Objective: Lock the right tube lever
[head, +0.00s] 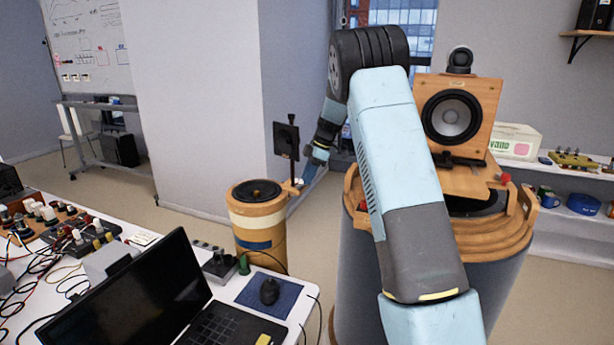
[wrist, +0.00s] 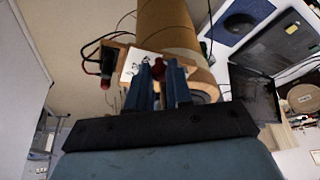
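A tan tube (head: 258,222) with a black top and a dark blue band stands left of centre in the head view. It also shows in the wrist view (wrist: 165,28). My gripper (head: 306,172) is at its right side near the rim. In the wrist view my gripper's two blue fingers (wrist: 158,72) reach toward a wooden bracket with a white plate (wrist: 127,65). A dark red knob (wrist: 158,67) shows between the fingertips, slightly apart fingers; contact cannot be told. The lever under the knob is mostly hidden by the fingers.
A black device with a red tip (wrist: 106,70) sits beside the bracket. A large grey tube (head: 362,285) bearing a speaker (head: 487,95) stands right. A white table (head: 290,298) with a laptop (head: 150,297) and mouse (head: 269,291) is at the left. A white pillar (head: 195,90) stands behind.

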